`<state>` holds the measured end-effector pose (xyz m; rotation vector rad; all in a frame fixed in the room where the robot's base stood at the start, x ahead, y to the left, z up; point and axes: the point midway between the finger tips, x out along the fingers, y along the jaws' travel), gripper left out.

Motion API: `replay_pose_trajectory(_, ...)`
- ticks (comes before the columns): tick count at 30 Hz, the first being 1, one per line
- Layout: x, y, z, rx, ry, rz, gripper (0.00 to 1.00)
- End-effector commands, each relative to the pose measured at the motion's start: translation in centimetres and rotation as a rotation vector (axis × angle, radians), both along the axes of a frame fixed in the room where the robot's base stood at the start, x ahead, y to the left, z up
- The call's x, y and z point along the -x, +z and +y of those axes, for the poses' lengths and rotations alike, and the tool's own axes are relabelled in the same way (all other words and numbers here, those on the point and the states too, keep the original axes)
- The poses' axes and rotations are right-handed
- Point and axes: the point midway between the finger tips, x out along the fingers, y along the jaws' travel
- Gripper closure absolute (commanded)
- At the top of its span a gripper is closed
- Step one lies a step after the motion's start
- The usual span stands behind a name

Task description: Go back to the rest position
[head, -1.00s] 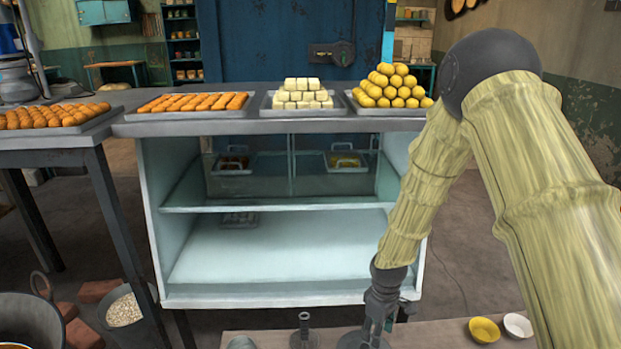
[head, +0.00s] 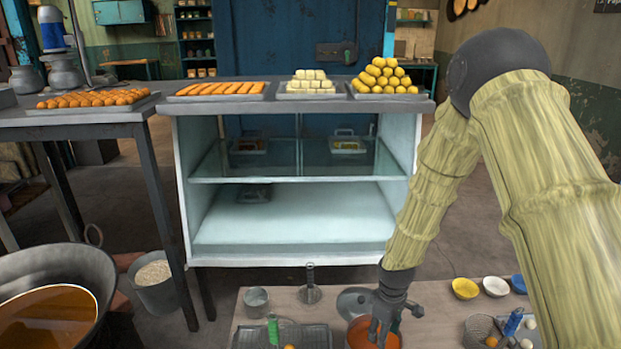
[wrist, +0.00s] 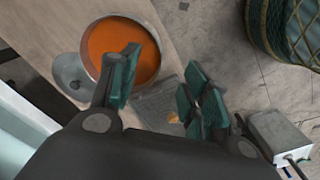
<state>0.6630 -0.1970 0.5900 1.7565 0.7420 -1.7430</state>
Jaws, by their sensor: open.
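My gripper (head: 385,330) points down over the low wooden table at the bottom of the head view, above a pot of orange liquid (head: 362,334). In the wrist view, my gripper (wrist: 160,88) has its green-padded fingers spread apart with nothing between them. The pot (wrist: 121,46) lies beyond the left finger there, and that finger covers part of it. A grey lid-like disc (wrist: 70,72) is beside the pot.
The low table (head: 420,300) also holds a metal cup (head: 256,299), bowls (head: 465,288) and a wire basket (head: 478,329). A glass display counter (head: 295,250) with sweets trays on top stands behind. A large pan (head: 50,300) is at left.

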Motion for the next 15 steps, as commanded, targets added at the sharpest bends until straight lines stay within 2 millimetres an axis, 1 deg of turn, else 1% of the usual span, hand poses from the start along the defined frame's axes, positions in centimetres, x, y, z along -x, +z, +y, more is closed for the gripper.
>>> replay_pose_trajectory(1,0.7,-1.1,-0.1,-0.003,-0.013,0.006,0.53)
replay_pose_trajectory(5,2.0,-3.1,0.1,-0.011,-0.047,0.007,0.53)
replay_pose_trajectory(10,4.3,-6.1,0.1,-0.023,-0.103,0.009,0.53)
replay_pose_trajectory(15,7.7,-10.0,0.0,-0.036,-0.184,0.015,0.53)
